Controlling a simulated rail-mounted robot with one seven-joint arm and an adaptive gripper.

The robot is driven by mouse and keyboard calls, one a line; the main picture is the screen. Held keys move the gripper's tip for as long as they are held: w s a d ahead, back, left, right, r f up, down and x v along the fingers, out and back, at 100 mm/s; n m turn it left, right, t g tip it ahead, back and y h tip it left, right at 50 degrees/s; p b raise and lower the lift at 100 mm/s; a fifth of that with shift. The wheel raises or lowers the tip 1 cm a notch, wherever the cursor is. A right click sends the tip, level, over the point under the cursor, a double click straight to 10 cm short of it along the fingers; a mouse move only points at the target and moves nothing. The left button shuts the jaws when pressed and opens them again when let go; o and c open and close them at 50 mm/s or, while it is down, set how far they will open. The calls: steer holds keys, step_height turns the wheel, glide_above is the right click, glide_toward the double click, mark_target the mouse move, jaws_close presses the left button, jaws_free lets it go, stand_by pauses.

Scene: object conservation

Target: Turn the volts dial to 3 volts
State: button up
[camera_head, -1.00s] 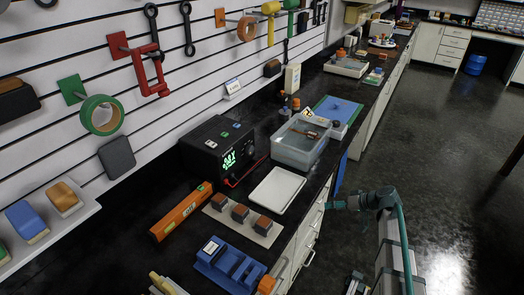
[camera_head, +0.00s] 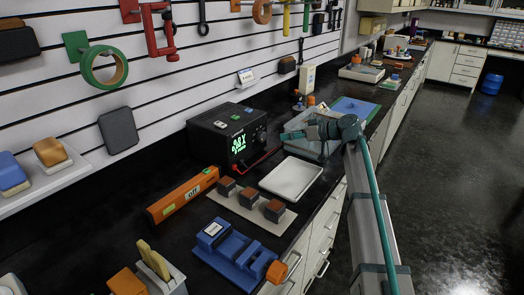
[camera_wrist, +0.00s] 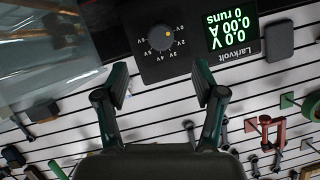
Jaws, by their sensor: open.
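The black power supply (camera_head: 212,128) stands on the bench against the slatted wall, its green display facing the aisle. In the wrist view it appears upside down, the display (camera_wrist: 232,36) reading 0.0 V, 0.00 A and 0 runs. The round dark volts dial (camera_wrist: 166,37) has an orange mark and volt labels around it; the exact setting is too small to tell. My gripper (camera_wrist: 162,72) is open and empty, its two fingers apart from the dial. In the head view my gripper (camera_head: 312,130) is above the clear tub, right of the supply.
A clear tub (camera_head: 297,148) is under my gripper. A white tray (camera_head: 268,184) lies in front of the supply. A red lead hangs at the supply's front. An orange level (camera_head: 184,196), a board with brown blocks (camera_head: 272,224) and a blue holder (camera_head: 232,258) lie nearer.

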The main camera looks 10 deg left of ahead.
mark_target(264, 138)
steer(key=p+x, duration=0.1)
steer(key=x, duration=1)
steer(key=shift+a+r+p, duration=0.1)
steer(key=shift+p, duration=0.2)
steer(key=shift+c, duration=0.3)
steer(key=c, duration=1.1)
